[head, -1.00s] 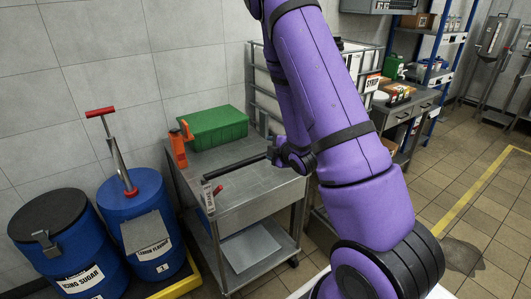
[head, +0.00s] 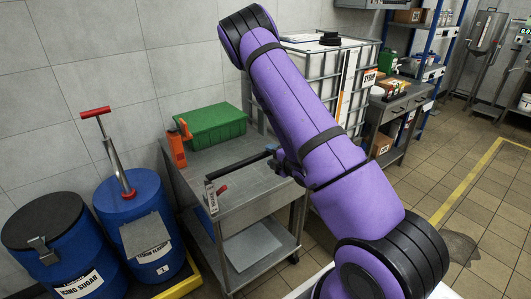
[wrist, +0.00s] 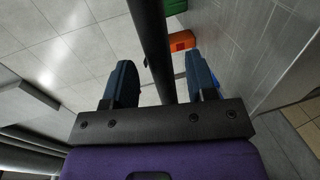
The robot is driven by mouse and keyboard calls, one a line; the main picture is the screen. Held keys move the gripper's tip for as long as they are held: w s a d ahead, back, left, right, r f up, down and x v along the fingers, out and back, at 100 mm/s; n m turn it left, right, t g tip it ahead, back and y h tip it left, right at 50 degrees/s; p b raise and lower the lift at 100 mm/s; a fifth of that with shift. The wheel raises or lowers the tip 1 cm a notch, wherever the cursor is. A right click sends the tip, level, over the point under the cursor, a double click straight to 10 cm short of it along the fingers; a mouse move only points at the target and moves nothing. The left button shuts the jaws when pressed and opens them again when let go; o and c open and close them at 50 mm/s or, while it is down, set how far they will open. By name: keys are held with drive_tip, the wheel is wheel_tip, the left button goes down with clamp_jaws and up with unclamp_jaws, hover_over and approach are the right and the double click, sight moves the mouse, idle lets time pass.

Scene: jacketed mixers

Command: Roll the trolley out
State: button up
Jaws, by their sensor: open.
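The trolley (head: 245,208) is a grey metal two-shelf cart against the tiled wall, left of my arm. Its dark handle bar (head: 238,164) runs above the top, with a white tag (head: 211,197) and a small red lever at the left end. My gripper (head: 276,162) is at the right end of the bar, partly hidden by my purple arm. In the wrist view my gripper (wrist: 160,82) is open, with the dark bar (wrist: 153,45) passing between its two fingers. I cannot tell whether either finger touches it.
A caged white tank (head: 335,75) and a metal bench (head: 400,108) are behind my arm. Tiled floor at right looks open.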

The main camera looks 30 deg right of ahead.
drive_tip(key=shift+w+f, duration=0.25)
drive_tip(key=shift+w, duration=0.8)
drive_tip(key=shift+w+f, duration=0.2)
drive_tip(key=shift+w, duration=0.85)
clamp_jaws()
